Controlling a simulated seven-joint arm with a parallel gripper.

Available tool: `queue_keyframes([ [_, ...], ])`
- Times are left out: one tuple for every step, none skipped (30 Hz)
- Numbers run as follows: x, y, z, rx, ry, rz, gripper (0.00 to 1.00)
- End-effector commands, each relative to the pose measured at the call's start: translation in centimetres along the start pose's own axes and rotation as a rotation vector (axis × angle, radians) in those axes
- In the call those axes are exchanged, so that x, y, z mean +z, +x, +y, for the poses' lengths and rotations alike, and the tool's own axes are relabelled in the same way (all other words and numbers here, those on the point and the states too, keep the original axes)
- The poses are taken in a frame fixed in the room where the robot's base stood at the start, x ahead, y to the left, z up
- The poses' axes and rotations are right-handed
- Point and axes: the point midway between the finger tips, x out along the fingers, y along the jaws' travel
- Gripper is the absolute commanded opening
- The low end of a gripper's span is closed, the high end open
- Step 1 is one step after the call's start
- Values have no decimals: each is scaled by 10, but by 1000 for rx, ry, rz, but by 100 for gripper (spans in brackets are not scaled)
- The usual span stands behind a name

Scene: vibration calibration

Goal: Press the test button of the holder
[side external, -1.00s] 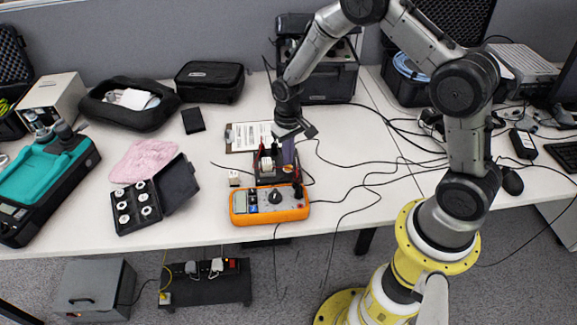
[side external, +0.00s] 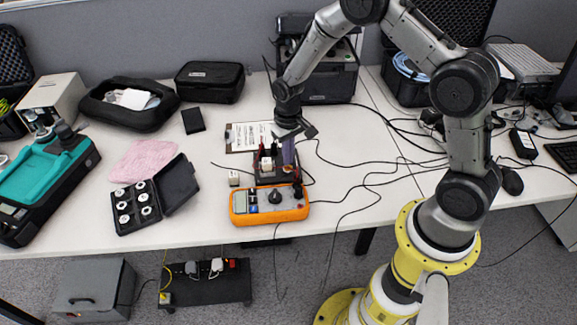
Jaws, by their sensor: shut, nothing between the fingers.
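The holder (side external: 268,180) is a small dark stand on the white table, just behind the orange meter. It has upright posts and a small pale block in it. Its test button is too small to make out. My gripper (side external: 290,140) is shut and empty. It points down just above and behind the holder, at its right side, close to a purple-grey upright part (side external: 289,153). I cannot tell whether the fingertips touch the holder.
An orange multimeter (side external: 270,215) lies at the table's front edge. A small white cube (side external: 234,178) is left of the holder. A clipboard (side external: 240,138) lies behind. An open black case of discs (side external: 137,205) is further left. Black cables (side external: 372,185) cross the table on the right.

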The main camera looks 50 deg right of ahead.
Motion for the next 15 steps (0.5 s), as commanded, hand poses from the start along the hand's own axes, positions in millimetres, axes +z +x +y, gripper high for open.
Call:
queue_keyframes([
  [0, 1, 0, 0, 0, 0, 0],
  [0, 1, 0, 0, 0, 0, 0],
  [0, 2, 0, 0, 0, 0, 0],
  [0, 2, 0, 0, 0, 0, 0],
  [0, 3, 0, 0, 0, 0, 0],
  [0, 3, 0, 0, 0, 0, 0],
  [0, 4, 0, 0, 0, 0, 0],
  [0, 4, 0, 0, 0, -1, 0],
  [0, 5, 0, 0, 0, -1, 0],
  [0, 5, 0, 0, 0, -1, 0],
  [0, 6, 0, 0, 0, -1, 0],
  [0, 6, 0, 0, 0, -1, 0],
  [0, 6, 0, 0, 0, -1, 0],
  [0, 7, 0, 0, 0, -1, 0],
  [0, 7, 0, 0, 0, -1, 0],
])
